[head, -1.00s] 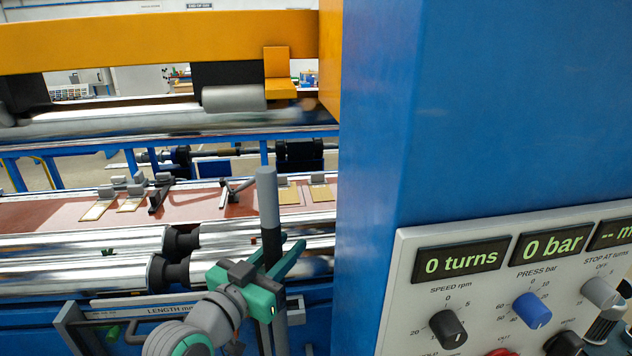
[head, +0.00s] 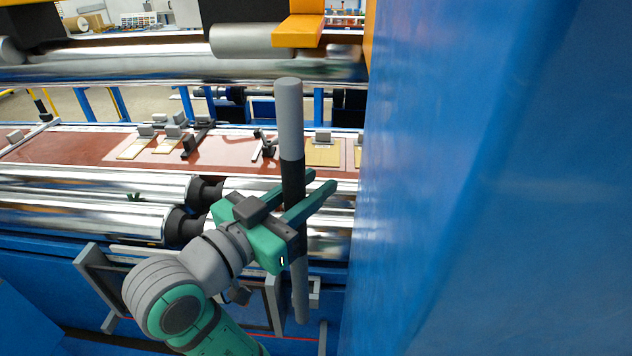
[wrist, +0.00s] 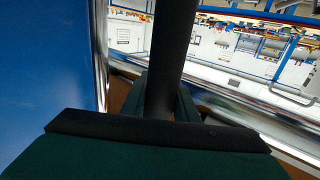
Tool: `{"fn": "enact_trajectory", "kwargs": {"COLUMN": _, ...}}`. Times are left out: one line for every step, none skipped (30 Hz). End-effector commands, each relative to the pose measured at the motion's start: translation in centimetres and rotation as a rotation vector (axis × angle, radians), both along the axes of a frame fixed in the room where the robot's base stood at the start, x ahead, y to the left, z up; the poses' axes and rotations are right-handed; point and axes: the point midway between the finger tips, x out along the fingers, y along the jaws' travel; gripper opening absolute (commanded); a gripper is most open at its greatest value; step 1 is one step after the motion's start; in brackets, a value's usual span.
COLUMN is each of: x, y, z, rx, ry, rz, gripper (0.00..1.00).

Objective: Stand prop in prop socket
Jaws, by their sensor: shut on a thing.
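The prop (head: 289,120) is a long round rod, light grey at both ends with a black middle. My gripper (head: 318,181) is shut on its black middle and holds it nearly upright in front of the machine. The rod's lower end (head: 300,308) hangs before the blue front, beside a small grey bracket (head: 315,289). I cannot tell whether they touch, nor whether that bracket is the prop socket. In the wrist view the black part of the prop (wrist: 172,55) runs up between the jaws.
A blue column (head: 450,180) stands close on the right. Shiny rollers (head: 90,220) lie behind and left of my gripper. A reddish table (head: 75,150) with small clamps and plates lies behind them. A grey roller (head: 250,41) and yellow bracket (head: 298,30) are above.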

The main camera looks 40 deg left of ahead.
Motion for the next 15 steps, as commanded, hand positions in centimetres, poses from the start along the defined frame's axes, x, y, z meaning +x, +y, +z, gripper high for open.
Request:
{"fn": "enact_trajectory", "kwargs": {"x": 0.0, "y": 0.0, "z": 0.1, "rx": 0.001, "ry": -0.002, "rz": 0.0, "gripper": 0.0}}
{"fn": "enact_trajectory", "kwargs": {"x": 0.0, "y": 0.0, "z": 0.1, "rx": 0.001, "ry": -0.002, "rz": 0.0, "gripper": 0.0}}
{"fn": "enact_trajectory", "kwargs": {"x": 0.0, "y": 0.0, "z": 0.1, "rx": 0.001, "ry": -0.002, "rz": 0.0, "gripper": 0.0}}
{"fn": "enact_trajectory", "kwargs": {"x": 0.0, "y": 0.0, "z": 0.1, "rx": 0.001, "ry": -0.002, "rz": 0.001, "gripper": 0.0}}
{"fn": "enact_trajectory", "kwargs": {"x": -0.1, "y": 0.0, "z": 0.1, "rx": 0.001, "ry": -0.002, "rz": 0.001, "gripper": 0.0}}
{"fn": "enact_trajectory", "kwargs": {"x": -0.1, "y": 0.0, "z": 0.1, "rx": 0.002, "ry": -0.002, "rz": 0.001, "gripper": 0.0}}
{"fn": "enact_trajectory", "kwargs": {"x": -0.2, "y": 0.1, "z": 0.1, "rx": 0.002, "ry": -0.002, "rz": 0.001, "gripper": 0.0}}
{"fn": "enact_trajectory", "kwargs": {"x": -0.2, "y": 0.1, "z": 0.1, "rx": 0.002, "ry": -0.002, "rz": 0.0, "gripper": 0.0}}
{"fn": "enact_trajectory", "kwargs": {"x": 0.0, "y": 0.2, "z": 0.1, "rx": 0.001, "ry": -0.002, "rz": -0.001, "gripper": 0.0}}
{"fn": "enact_trajectory", "kwargs": {"x": 0.1, "y": 0.2, "z": 0.1, "rx": 0.001, "ry": -0.002, "rz": -0.001, "gripper": 0.0}}
{"fn": "enact_trajectory", "kwargs": {"x": 0.3, "y": 0.3, "z": 0.1, "rx": 0.001, "ry": -0.002, "rz": -0.001, "gripper": 0.0}}
{"fn": "enact_trajectory", "kwargs": {"x": 0.4, "y": 0.4, "z": 0.1, "rx": 0.0, "ry": -0.002, "rz": -0.001, "gripper": 0.0}}
{"fn": "enact_trajectory", "kwargs": {"x": 0.6, "y": 0.5, "z": 0.1, "rx": 0.0, "ry": -0.002, "rz": -0.001, "gripper": 0.0}}
{"fn": "enact_trajectory", "kwargs": {"x": 0.8, "y": 0.6, "z": 0.1, "rx": 0.0, "ry": -0.002, "rz": -0.001, "gripper": 0.0}}
{"fn": "enact_trajectory", "kwargs": {"x": 1.0, "y": 0.7, "z": 0.1, "rx": 0.0, "ry": -0.003, "rz": -0.002, "gripper": 0.0}}
